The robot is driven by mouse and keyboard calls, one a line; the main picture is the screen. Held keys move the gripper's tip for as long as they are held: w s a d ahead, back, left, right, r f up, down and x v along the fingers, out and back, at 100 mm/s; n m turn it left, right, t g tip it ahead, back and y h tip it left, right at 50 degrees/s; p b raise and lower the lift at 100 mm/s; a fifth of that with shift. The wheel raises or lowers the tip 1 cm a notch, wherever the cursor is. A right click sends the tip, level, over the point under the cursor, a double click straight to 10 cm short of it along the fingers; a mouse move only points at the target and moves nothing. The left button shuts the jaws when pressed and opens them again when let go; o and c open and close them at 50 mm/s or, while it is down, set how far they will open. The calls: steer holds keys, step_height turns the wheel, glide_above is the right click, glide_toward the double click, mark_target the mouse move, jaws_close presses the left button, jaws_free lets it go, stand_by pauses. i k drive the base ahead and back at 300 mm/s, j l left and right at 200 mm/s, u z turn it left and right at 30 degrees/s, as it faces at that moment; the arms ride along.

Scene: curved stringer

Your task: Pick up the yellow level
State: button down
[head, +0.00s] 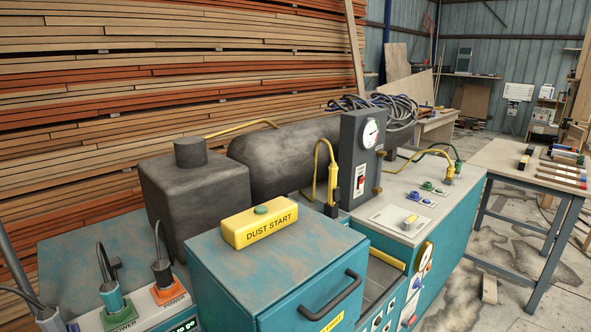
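I cannot make out a clear yellow level. A short yellow bar (386,258) lies along the edge between the teal cabinet and the control panel; I cannot tell whether it is a level or part of the machine. Several bar-shaped tools (561,171) with dark, blue and red parts lie side by side on the workbench (509,160) at the right. They are too small to identify. My gripper is not in view.
A yellow DUST START box (262,222) with a green button sits on the teal cabinet (265,258). A grey gauge box (362,158), a dark tank (284,158) and yellow hoses stand behind. Stacked boards (130,90) fill the left. Floor shows at the lower right.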

mark_target(525, 160)
steer(key=z, duration=1.5)
steer(key=i, duration=2.35)
steer(key=i+u, duration=0.1)
steer(key=i, duration=0.4)
steer(key=i+l, duration=0.1)
steer(key=i, duration=0.35)
steer(key=i+l+u, duration=0.15)
steer(key=i, duration=0.85)
steer(key=i+l+u, duration=0.15)
steer(key=i, duration=0.3)
steer(key=i+l, duration=0.2)
steer(key=i, duration=0.25)
steer(key=i+u, duration=0.05)
